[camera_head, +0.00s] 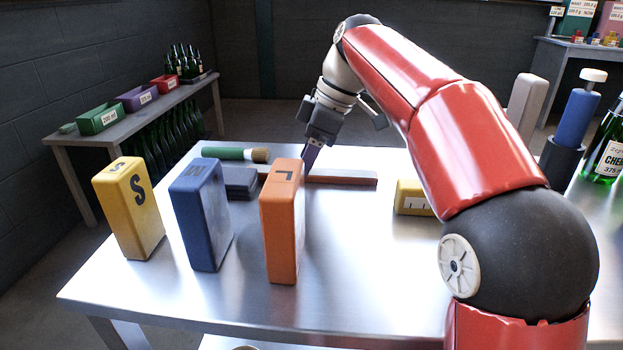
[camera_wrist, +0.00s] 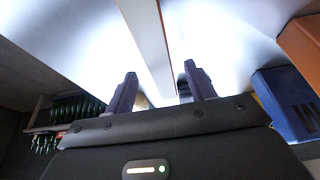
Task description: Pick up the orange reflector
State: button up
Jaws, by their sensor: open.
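An orange block marked L (camera_head: 283,225) stands upright on the metal table in the head view; its edge also shows at the right of the wrist view (camera_wrist: 303,45). A low, long reddish-brown bar (camera_head: 340,180) lies on the table behind it. No other orange thing shows on the table, and I cannot tell which one is called the reflector. My gripper (camera_head: 309,158) is above the table behind the orange block, pointing down. In the wrist view its two dark fingers (camera_wrist: 161,88) are apart, with a long strip (camera_wrist: 146,35) running between and beyond them. I see no contact.
A blue block (camera_head: 203,215) and a yellow S block (camera_head: 129,210) stand left of the orange one. A grey block (camera_head: 239,182) and a green-handled brush (camera_head: 228,154) lie behind. A yellow box (camera_head: 412,198) sits right. The table's front middle (camera_head: 350,270) is clear.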

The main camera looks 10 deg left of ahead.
jog(key=shift+x, duration=0.8)
jog(key=shift+c, duration=0.4)
jog(key=c, duration=1)
jog(key=shift+r, duration=0.1)
